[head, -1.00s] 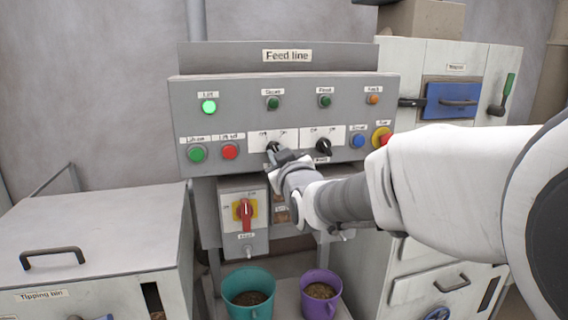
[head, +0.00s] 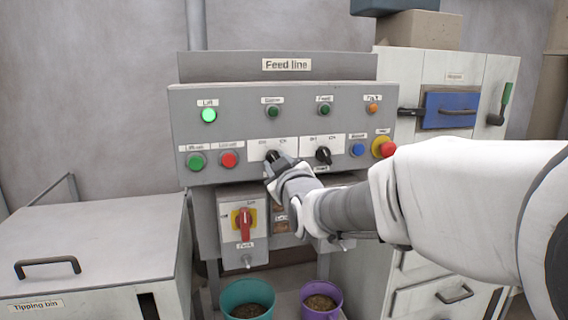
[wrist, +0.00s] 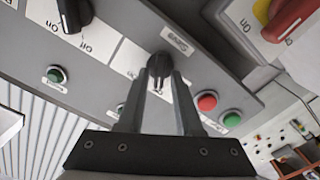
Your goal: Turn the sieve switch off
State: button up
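The sieve switch (wrist: 158,66) is a black rotary knob on a white plate. In the head view it is the left of two black knobs (head: 272,156) on the grey panel. My gripper (wrist: 158,76) is at this knob, one finger on each side, with small gaps seeming to show between the fingers and the knob. In the head view my gripper (head: 272,168) partly covers the knob's lower side. I cannot tell for sure which way the knob points. The lamp (head: 272,111) above the switch looks dark green, unlit.
A second black knob (head: 323,156) is to the right, with a blue button (head: 357,150) and a red emergency stop (head: 384,148) beyond. Green (head: 196,161) and red (head: 229,160) buttons are to the left. A red isolator handle (head: 244,224) sits below. The lift lamp (head: 208,115) is lit.

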jog(key=shift+o, duration=0.5)
jog(key=v, duration=1.7)
jog(key=shift+s+p, duration=0.25)
jog(key=shift+p, duration=0.15)
jog(key=shift+d, duration=0.1)
